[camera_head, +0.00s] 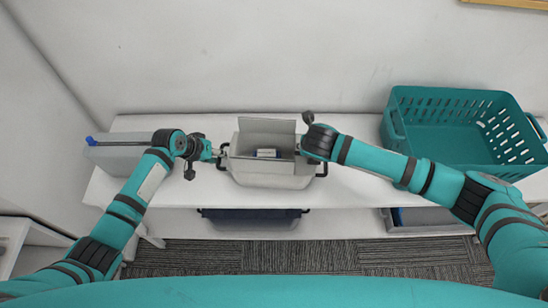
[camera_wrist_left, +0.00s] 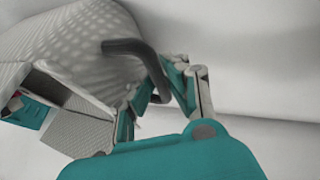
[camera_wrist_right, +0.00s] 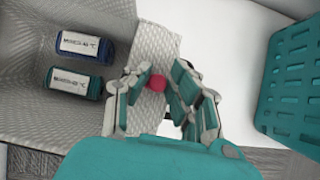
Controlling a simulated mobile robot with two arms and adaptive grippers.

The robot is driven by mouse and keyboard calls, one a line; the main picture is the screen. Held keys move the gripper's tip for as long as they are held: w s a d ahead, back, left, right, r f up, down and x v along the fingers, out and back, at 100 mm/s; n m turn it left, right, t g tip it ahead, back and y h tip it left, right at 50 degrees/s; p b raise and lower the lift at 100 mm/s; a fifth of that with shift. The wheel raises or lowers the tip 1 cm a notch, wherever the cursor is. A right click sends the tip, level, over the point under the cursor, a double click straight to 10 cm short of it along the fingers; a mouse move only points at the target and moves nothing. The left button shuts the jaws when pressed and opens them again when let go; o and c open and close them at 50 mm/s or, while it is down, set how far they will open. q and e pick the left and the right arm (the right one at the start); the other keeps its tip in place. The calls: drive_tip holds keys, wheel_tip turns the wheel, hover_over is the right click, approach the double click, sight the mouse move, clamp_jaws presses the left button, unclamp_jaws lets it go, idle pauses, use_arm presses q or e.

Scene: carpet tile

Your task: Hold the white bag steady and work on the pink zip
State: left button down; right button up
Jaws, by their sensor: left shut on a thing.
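The white bag (camera_head: 262,180) stands open on the white shelf, its flap raised at the back. My left gripper (camera_head: 219,152) is at the bag's left side. In the left wrist view its fingers are shut on the bag's dark handle (camera_wrist_left: 125,46). My right gripper (camera_head: 301,150) is at the bag's right side, its fingers partly hidden in the head view. In the right wrist view the pink zip pull (camera_wrist_right: 157,83) sits between its open fingers, close to the left one. Two bottles with white labels, one blue (camera_wrist_right: 107,43) and one teal (camera_wrist_right: 97,84), lie inside the bag.
A teal slotted basket (camera_head: 395,122) stands at the right of the shelf (camera_head: 352,190). A grey box with a blue part (camera_head: 92,141) is at the far left. Dark and grey bins (camera_head: 250,219) sit below. A wall is close behind the bag.

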drive_tip(key=shift+o, duration=1.2)
drive_tip(key=shift+v, duration=3)
use_arm(q)
drive_tip(key=c, duration=1.3)
unclamp_jaws()
drive_tip(key=shift+r, duration=0.1)
